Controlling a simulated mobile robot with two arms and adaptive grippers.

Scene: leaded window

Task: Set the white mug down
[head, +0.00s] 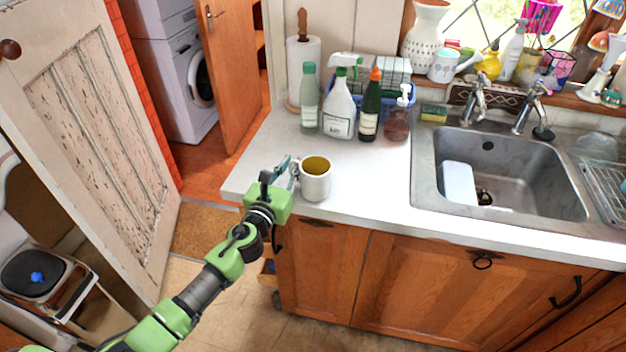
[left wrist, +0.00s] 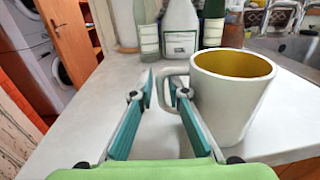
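The white mug (head: 315,182), yellow inside, is upright at the left end of the white counter, close to its front edge. I cannot tell whether its base touches the counter. It fills the right of the left wrist view (left wrist: 232,95), its handle pointing left. My left gripper (head: 290,175) reaches in from the lower left. My right gripper is not in view.
Spray and soap bottles (head: 339,110) and a paper towel roll (head: 302,62) stand behind the mug. The sink (head: 500,165) is to the right. The counter (head: 370,190) between mug and sink is bare. An open orange door (head: 232,70) is at the back left.

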